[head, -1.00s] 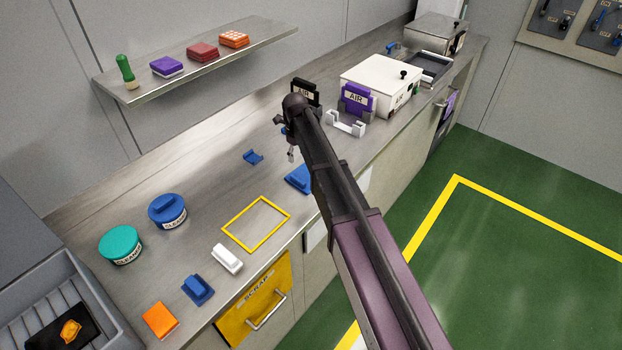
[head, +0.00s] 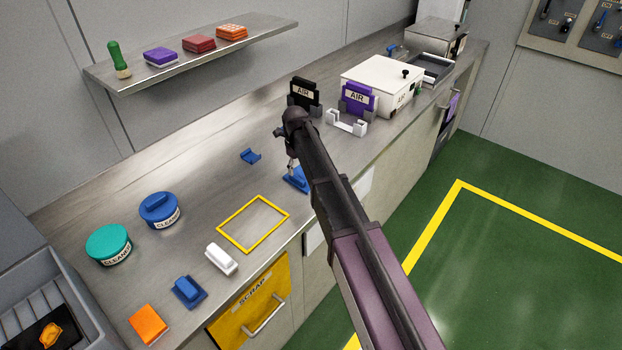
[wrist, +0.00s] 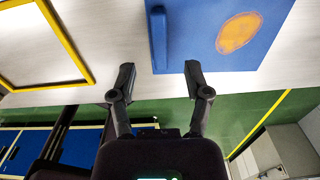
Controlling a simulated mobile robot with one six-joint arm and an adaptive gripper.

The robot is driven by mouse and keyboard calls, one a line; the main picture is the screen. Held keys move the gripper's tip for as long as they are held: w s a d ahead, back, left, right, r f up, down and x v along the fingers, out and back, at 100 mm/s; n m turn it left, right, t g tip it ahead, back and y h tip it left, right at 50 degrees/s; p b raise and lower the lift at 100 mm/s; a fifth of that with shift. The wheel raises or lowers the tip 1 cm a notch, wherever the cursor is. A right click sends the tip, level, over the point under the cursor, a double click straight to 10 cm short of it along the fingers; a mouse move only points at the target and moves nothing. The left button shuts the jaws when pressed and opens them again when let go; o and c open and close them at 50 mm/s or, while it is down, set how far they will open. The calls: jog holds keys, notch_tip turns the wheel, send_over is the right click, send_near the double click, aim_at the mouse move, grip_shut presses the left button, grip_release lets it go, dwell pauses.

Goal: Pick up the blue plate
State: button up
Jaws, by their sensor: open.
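The blue plate (head: 297,181) lies on the steel counter near its front edge, partly hidden behind my arm in the head view. In the wrist view the blue plate (wrist: 200,50) shows a raised blue ridge (wrist: 158,35) and an orange round patch (wrist: 239,33). My gripper (wrist: 160,70) is open, one finger on each side of the ridge's line, at the plate's near edge. In the head view my gripper (head: 291,168) hangs close above the plate; contact cannot be told.
A yellow outlined square (head: 253,224) lies left of the plate. A small blue bracket (head: 251,156) sits behind it. A white holder (head: 346,122) and purple AIR part (head: 358,98) stand farther right. A white block (head: 221,260) is nearer the front left.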

aim_at(297, 178)
jog(key=shift+f, duration=0.2)
dwell(0.3)
jog(key=shift+f+b, duration=2.5)
jog(key=shift+b, duration=0.1)
jog(key=shift+r, duration=0.1)
grip_shut()
